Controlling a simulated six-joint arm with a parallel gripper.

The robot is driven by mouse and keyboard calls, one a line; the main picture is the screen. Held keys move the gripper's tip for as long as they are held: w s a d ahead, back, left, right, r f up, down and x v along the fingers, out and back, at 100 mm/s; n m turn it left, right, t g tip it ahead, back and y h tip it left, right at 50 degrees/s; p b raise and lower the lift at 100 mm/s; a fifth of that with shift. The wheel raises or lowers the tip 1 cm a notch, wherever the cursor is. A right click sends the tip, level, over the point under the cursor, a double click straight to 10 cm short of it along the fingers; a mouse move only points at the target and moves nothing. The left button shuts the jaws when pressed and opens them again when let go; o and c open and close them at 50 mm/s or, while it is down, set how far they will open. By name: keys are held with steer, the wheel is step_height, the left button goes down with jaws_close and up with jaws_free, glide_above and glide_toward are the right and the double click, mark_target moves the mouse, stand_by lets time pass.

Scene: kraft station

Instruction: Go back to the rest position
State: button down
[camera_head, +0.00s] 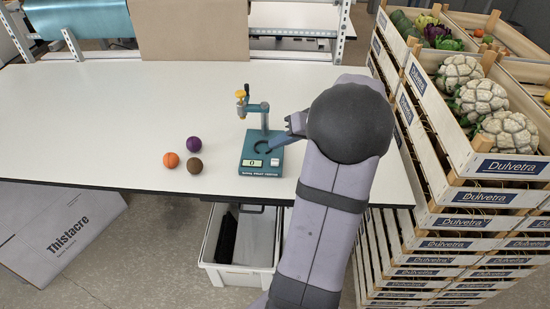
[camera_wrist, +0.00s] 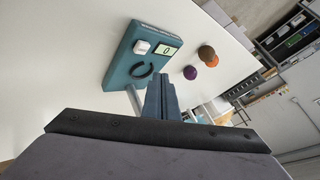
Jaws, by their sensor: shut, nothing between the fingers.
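My gripper (camera_head: 290,125) is at the right end of the white table, beside the upright post of a teal device. My arm hides part of it in the head view. In the wrist view my gripper (camera_wrist: 162,95) shows with its fingers together and nothing between them. The teal device (camera_head: 250,165) has a small display reading 0, a white button and a dark curved ring. It also shows in the wrist view (camera_wrist: 128,68), lying beyond the fingers.
An orange ball (camera_head: 171,160), a purple ball (camera_head: 194,144) and a brown ball (camera_head: 195,166) lie left of the device. Stacked wooden crates (camera_head: 480,168) with cauliflowers stand close on the right. A white bin (camera_head: 210,258) is below the table edge. The table's left half (camera_head: 80,120) is clear.

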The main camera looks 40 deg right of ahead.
steer(key=shift+r, duration=0.75)
steer(key=s+a+f+n+g, duration=0.1)
steer(key=s+a+f+g, duration=0.15)
steer(key=a, duration=0.75)
steer(key=s+a+f+n+g, duration=0.1)
steer(key=a+f+g, duration=0.25)
steer(key=a, duration=0.55)
steer(key=s+a+f+n+g+h, duration=0.2)
steer(key=s+a+f+h, duration=0.1)
steer(key=s+a, duration=0.6)
steer(key=shift+s+a+f+n+g, duration=0.15)
steer(key=shift+s+f+n+g, duration=0.2)
steer(key=shift+s+f, duration=0.4)
steer(key=c, duration=2.4)
jaws_free()
steer(key=shift+w, duration=0.1)
steer(key=shift+c, duration=0.2)
